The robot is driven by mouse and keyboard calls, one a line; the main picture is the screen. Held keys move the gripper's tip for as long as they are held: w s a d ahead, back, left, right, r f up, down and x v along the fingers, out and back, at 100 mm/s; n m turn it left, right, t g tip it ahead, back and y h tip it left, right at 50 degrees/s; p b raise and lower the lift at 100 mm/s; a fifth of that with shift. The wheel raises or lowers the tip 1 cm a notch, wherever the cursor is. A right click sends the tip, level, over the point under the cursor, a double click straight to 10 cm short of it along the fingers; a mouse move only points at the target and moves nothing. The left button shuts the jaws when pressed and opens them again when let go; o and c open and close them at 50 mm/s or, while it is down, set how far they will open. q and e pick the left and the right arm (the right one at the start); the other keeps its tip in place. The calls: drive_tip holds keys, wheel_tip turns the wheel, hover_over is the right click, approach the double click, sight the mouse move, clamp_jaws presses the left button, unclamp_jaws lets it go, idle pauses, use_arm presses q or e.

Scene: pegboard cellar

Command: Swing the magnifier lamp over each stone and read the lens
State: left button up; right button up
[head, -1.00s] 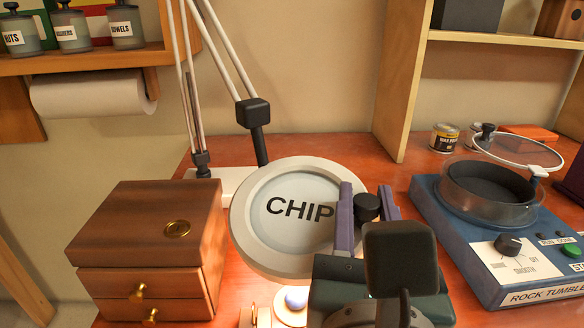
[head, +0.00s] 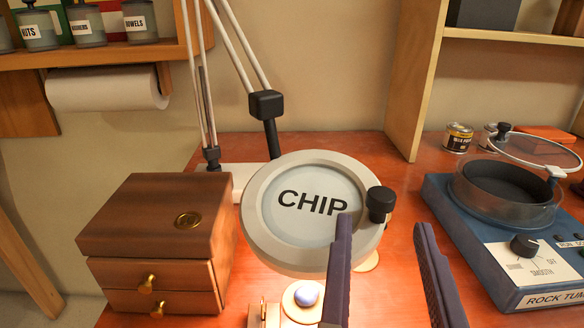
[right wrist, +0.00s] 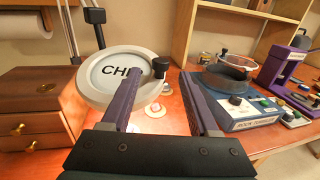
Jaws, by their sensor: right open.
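The magnifier lamp's round lens (head: 290,225) has a pale rim and reads "CHIP"; it also shows in the right wrist view (right wrist: 108,73). A black knob (head: 380,203) sits on the rim's right side. A bluish stone (head: 307,295) rests on a round cream pad just below the lens, lit from above. Another pad (head: 368,262) is partly hidden behind the rim. My right gripper (head: 384,222) is open and empty, its purple fingers in front of the lens's lower right, apart from the knob. The left gripper is out of view.
A wooden drawer box (head: 150,230) stands left of the lens. A blue rock tumbler (head: 500,235) with a clear lid stands at right. A wooden shelf upright (head: 415,90) rises behind. Red bench top is clear between lens and tumbler.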

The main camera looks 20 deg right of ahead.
drive_tip(key=v, duration=0.4)
